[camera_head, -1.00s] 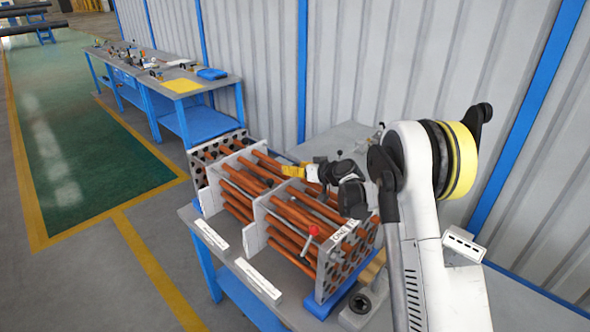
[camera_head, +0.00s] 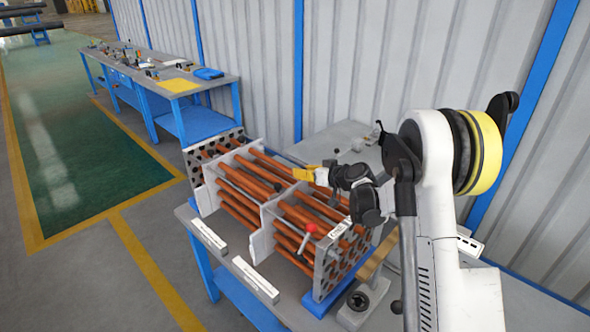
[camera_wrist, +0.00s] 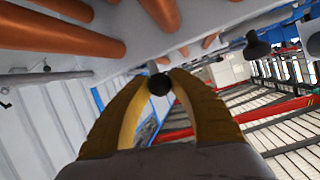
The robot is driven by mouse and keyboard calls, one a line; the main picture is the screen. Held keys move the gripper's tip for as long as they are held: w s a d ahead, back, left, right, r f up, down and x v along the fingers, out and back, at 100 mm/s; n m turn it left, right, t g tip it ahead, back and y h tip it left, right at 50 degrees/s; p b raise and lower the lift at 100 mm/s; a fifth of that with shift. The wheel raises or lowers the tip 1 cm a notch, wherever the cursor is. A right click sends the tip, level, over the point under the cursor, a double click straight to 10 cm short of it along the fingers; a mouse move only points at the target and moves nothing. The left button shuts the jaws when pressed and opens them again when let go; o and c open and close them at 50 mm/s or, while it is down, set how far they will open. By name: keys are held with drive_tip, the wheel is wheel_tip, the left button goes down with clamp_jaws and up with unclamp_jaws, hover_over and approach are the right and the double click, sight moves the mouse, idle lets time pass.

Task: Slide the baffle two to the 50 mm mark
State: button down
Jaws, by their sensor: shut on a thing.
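A tube bundle of copper-coloured tubes (camera_head: 235,209) passes through pale upright plates on the bench. The middle baffle plate (camera_head: 261,228) stands between another baffle (camera_head: 207,191) and the labelled near end plate (camera_head: 325,265). I take the middle one as baffle two, but no number on it is readable. In the wrist view, my yellow fingers (camera_wrist: 159,82) are shut on a dark round knob (camera_wrist: 159,85) beside a pale plate edge.
Two white scale strips (camera_head: 208,237) (camera_head: 256,280) lie along the bench's front edge; their marks are unreadable. A red-knobbed lever (camera_head: 310,229) sticks up near the end plate. A clamp block (camera_head: 360,302) stands at the near right. The grey wall is behind the bench.

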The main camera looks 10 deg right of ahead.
drive_tip(key=c, duration=1.1)
unclamp_jaws()
drive_tip(key=shift+c, duration=0.2)
drive_tip(key=v, duration=1.2)
